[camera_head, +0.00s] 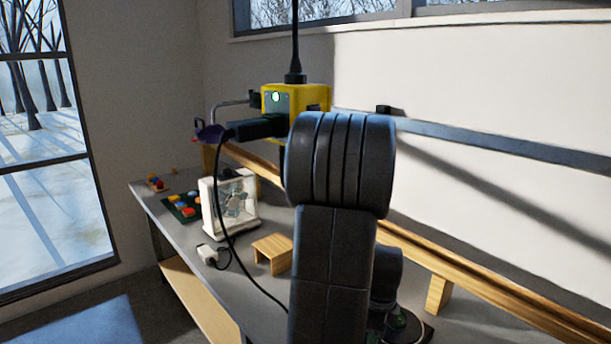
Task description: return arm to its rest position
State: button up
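My dark arm stands in the foreground of the head view. A thick upright link rises to a large ribbed joint, and another dark, rounded part shows low behind it at the right. I cannot make out my gripper or its fingertips. A yellow box (282,98) with a lit green spot hangs on a black cord from above, close behind the ribbed joint in the picture. A black plug-like piece (255,128) sits at its lower left, with a black cable (222,205) drooping to the bench. My arm hides part of the box's lower right.
A grey bench (190,245) runs along the wall. It bears colored blocks on a green plate (183,208), a white-framed clear case (229,203), a small wooden stand (273,252) and a white plug or adapter (210,255). A long wooden rail (440,255) runs along the back.

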jog(key=shift+f, duration=0.95)
jog(key=shift+w+f, duration=0.1)
jog(key=shift+f, duration=0.05)
jog(key=n+p, duration=0.1)
jog(key=n, duration=0.3)
jog(key=shift+d+n, duration=0.1)
jog(key=shift+n, duration=0.2)
jog(key=n+p, duration=0.1)
jog(key=n, duration=0.3)
jog(key=shift+y, duration=0.3)
jog(key=n+p, duration=0.1)
jog(key=n, duration=0.5)
jog(key=shift+n+g+y+p, duration=0.3)
jog(key=shift+n+p, duration=0.55)
jog(key=shift+n, duration=2.05)
jog(key=shift+d, duration=0.1)
